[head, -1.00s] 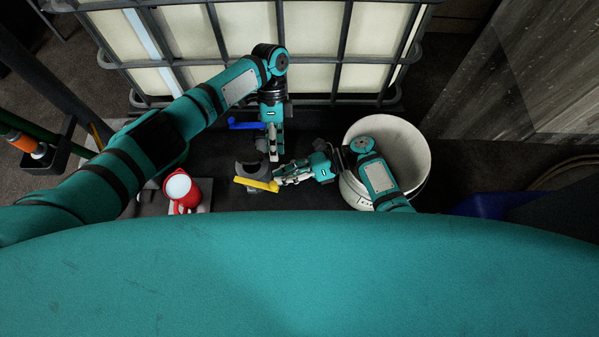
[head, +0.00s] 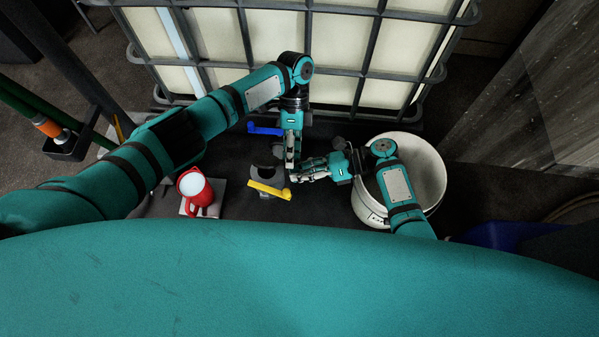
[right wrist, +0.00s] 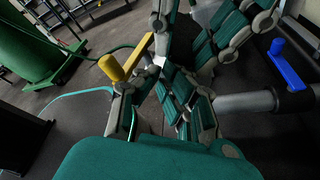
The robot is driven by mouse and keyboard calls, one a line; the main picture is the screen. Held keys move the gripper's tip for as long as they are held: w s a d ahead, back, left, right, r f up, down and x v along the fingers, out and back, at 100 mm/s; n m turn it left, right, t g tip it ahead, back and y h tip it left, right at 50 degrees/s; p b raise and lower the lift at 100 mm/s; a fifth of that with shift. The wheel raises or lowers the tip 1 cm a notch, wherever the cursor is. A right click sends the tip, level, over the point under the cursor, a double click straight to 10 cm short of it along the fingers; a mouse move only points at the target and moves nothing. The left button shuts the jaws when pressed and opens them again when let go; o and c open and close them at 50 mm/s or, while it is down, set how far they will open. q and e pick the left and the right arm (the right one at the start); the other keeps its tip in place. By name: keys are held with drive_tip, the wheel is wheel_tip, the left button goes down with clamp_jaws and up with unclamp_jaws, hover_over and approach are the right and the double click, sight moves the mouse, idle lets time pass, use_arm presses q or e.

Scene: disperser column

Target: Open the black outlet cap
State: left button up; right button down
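I cannot single out the black outlet cap; the area at my fingertips is dark and partly covered. In the head view a dark round fitting (head: 266,168) with a yellow handle (head: 270,190) sits just left of my fingertips. The yellow handle also shows at the left in the right wrist view (right wrist: 111,68). My left gripper (head: 290,163) points down beside the fitting; I cannot tell if it is open. My right gripper (head: 298,175) comes in from the right, its tips close to the left gripper's. In the wrist view its fingers (right wrist: 150,85) are apart with nothing visible between them.
The caged white tank (head: 340,75) stands behind, with a blue handle (head: 264,130) low at its front. A white bucket (head: 437,165) is at the right. A red jug (head: 196,190) is at the left. The grey pipe (right wrist: 240,103) shows in the wrist view.

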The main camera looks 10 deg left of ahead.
use_arm(q)
drive_tip(key=o, duration=0.4)
drive_tip(key=shift+s+f, duration=0.1)
drive_tip(key=shift+o, duration=0.2)
use_arm(e)
drive_tip(key=shift+w+r, duration=0.3)
